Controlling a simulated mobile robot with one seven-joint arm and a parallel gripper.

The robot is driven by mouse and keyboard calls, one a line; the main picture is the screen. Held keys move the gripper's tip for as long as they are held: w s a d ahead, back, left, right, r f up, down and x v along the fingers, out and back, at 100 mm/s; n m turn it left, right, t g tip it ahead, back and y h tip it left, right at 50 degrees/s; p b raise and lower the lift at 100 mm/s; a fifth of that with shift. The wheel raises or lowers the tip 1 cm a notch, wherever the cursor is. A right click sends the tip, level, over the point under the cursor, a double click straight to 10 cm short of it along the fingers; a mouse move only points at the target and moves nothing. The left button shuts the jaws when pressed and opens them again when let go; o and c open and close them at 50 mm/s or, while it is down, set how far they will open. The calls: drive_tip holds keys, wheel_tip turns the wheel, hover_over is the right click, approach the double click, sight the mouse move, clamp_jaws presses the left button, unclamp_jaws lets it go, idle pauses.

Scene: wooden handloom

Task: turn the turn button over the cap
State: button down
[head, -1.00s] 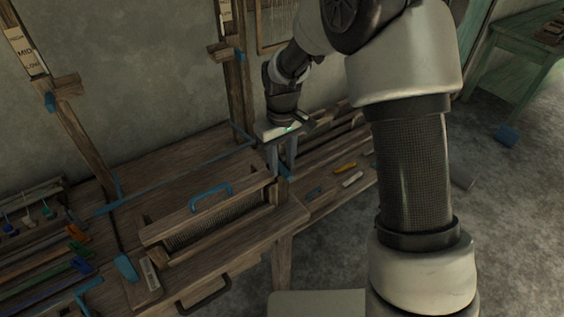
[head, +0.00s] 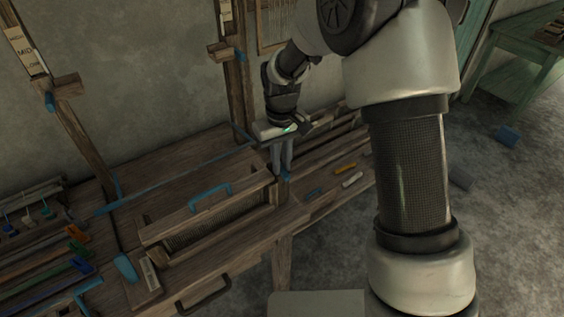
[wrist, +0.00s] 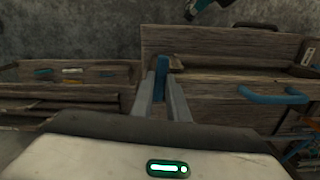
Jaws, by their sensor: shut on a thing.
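My gripper (head: 283,172) points down at the right end of the wooden cap (head: 207,208), the beam with a blue handle (head: 210,195). Its two fingers are close together and shut on a small blue piece, the turn button (head: 286,177). In the wrist view the turn button (wrist: 161,64) shows between the fingertips, beside the end of the cap (wrist: 225,108). The blue handle (wrist: 272,94) is to the right there. The fingers hide part of the button, and I cannot tell its exact angle.
A wooden tray (head: 335,190) with small coloured pieces lies right of the gripper. Loom posts (head: 238,85) rise behind it. A rack of coloured-ended sticks (head: 50,265) is at the far left.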

drive_tip(key=m, duration=0.2)
drive_tip(key=a+m, duration=0.1)
drive_tip(key=m, duration=0.1)
drive_tip(key=shift+s, duration=0.1)
drive_tip(key=m, duration=0.4)
drive_tip(key=shift+a+r, duration=0.1)
drive_tip(key=shift+a, duration=0.2)
drive_tip(key=m, duration=0.2)
drive_tip(key=m+p, duration=0.1)
drive_tip(key=m, duration=0.1)
drive_tip(key=shift+w+a, duration=0.2)
drive_tip(key=shift+a, duration=0.2)
drive_tip(key=shift+w+a+m+p, duration=0.15)
drive_tip(key=shift+m+p, duration=0.1)
drive_tip(key=shift+m, duration=0.85)
drive_tip(key=shift+w+a+m+p, duration=0.15)
drive_tip(key=shift+m+p, duration=0.1)
drive_tip(key=shift+m, duration=0.85)
drive_tip(key=c, duration=1.7)
unclamp_jaws()
wheel_tip(320, 180, up, 17)
drive_tip(key=shift+r+p, duration=0.2)
drive_tip(key=shift+p, duration=0.25)
